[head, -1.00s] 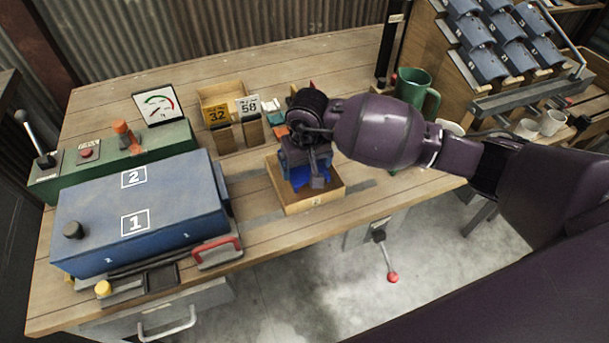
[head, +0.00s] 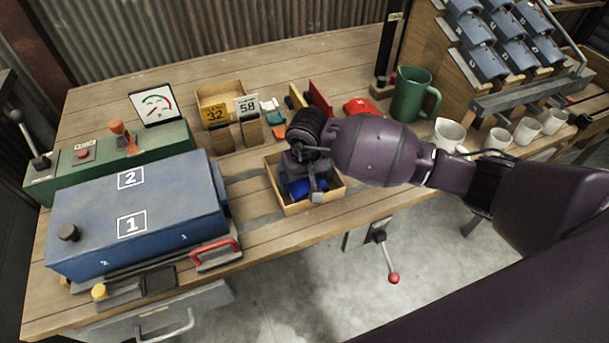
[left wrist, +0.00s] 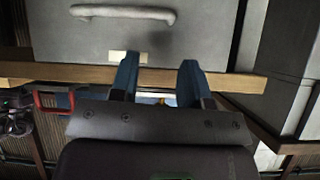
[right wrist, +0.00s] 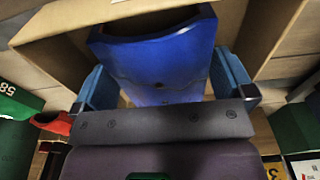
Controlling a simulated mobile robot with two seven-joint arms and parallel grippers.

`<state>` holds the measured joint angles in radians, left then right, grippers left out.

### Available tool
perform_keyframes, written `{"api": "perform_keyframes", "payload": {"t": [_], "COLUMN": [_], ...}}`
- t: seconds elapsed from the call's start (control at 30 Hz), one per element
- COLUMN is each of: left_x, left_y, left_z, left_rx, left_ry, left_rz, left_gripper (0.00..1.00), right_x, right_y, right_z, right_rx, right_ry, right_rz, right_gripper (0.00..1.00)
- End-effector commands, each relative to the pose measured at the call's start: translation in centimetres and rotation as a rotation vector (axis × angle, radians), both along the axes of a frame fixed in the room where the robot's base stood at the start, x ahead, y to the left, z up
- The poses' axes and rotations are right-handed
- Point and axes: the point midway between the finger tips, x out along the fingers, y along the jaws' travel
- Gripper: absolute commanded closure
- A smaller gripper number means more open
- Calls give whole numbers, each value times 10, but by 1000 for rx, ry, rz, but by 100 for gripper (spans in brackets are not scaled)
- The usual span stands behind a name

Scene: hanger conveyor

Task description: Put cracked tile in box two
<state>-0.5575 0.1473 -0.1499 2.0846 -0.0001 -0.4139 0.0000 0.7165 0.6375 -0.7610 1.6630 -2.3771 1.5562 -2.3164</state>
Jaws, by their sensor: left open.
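A blue curved tile (right wrist: 160,62) lies in a small open wooden box (head: 272,179) at the front edge of the bench. My right gripper (right wrist: 163,88) is down at this box, with its fingers spread on either side of the tile. Firm contact with the tile is not clear. In the head view my right gripper (head: 305,180) hides much of the box's inside. I cannot make out a crack on the tile. My left gripper (left wrist: 157,75) is open and empty, facing the grey drawer and the bench edge; it is not in the head view.
A blue case (head: 135,215) marked 1 and 2 stands left, before a green control panel (head: 110,160). A green jug (head: 411,95), white mugs (head: 498,140) and a rack of blue-grey tiles (head: 490,65) are right.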

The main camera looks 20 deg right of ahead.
Motion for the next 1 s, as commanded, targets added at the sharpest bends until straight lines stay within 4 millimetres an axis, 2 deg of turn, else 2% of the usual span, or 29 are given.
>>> {"api": "perform_keyframes", "payload": {"t": [0.27,0.7,0.9,1.0], "left_x": [2,4,-2,-5], "left_y": [0,1,2,3], "left_z": [5,14,12,10], "left_rx": [0,0,1,1], "left_ry": [-9,-22,-13,-6], "left_rz": [0,2,5,7], "left_gripper": [57,57,57,57], "right_x": [1,-6,-8,-9], "right_y": [0,-1,-1,-1], "right_z": [10,89,113,119], "right_rx": [0,-1,-1,-1], "right_ry": [-4,-6,-3,-1], "right_rz": [1,2,1,0], "right_gripper": [0,0,0,0]}}
